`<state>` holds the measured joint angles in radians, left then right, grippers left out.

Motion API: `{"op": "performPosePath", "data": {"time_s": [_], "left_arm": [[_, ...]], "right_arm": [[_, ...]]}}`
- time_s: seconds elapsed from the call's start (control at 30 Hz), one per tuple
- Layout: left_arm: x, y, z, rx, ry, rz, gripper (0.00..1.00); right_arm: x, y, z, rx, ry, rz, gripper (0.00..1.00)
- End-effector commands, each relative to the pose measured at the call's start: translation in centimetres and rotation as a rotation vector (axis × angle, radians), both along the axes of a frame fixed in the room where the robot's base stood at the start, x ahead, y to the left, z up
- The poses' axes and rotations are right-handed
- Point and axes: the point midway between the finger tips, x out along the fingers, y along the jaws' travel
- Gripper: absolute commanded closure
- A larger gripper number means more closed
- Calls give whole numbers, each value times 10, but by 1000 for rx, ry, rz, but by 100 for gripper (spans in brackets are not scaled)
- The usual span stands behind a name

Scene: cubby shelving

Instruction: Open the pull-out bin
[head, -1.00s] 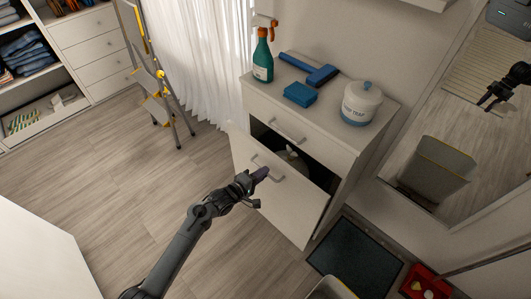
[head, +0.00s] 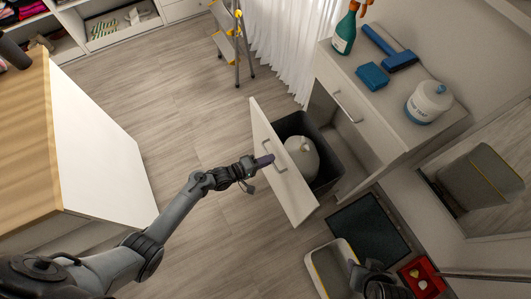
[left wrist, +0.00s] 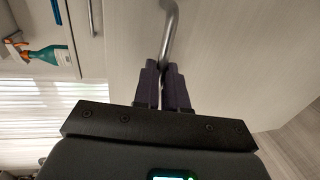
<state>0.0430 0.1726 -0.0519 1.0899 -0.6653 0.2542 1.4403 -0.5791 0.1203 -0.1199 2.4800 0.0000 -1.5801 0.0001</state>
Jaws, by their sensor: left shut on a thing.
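The pull-out bin's white front panel (head: 283,165) stands well out from the cabinet (head: 358,120). Behind the panel a dark bin (head: 322,135) shows, with a pale tied bag (head: 302,157) in it. My left gripper (head: 266,160) is at the panel's handle (head: 281,163). In the left wrist view its purple fingers (left wrist: 164,84) are shut on the metal handle bar (left wrist: 168,38). A dark part that looks like my right gripper (head: 372,280) shows at the bottom edge; its fingers cannot be made out.
On the cabinet top are a spray bottle (head: 345,32), a blue sponge (head: 372,76), a blue brush (head: 392,50) and a white canister (head: 428,102). A dark mat (head: 367,236), a light open bin (head: 318,272) and a red tray (head: 432,270) lie right. Floor left of the panel is clear.

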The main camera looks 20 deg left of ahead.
Motion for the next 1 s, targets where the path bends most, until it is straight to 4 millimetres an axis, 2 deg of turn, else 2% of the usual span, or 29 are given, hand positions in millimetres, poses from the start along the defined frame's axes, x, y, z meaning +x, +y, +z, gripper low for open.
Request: {"op": "performPosePath", "data": {"time_s": [0.43, 0.47, 0.6, 1.0], "left_arm": [[-1, -2, 1, -1, -4, -8, 100], [-1, -2, 2, -1, -4, -8, 84], [-1, -2, 1, -1, -2, -8, 64], [-6, 3, 2, 1, 0, -6, 64]], "right_arm": [[0, 0, 1, 0, 1, 0, 57], [0, 0, 1, 0, 1, 0, 57], [-1, 0, 1, 1, 2, 0, 57], [-1, 0, 3, 1, 2, 0, 57]]}}
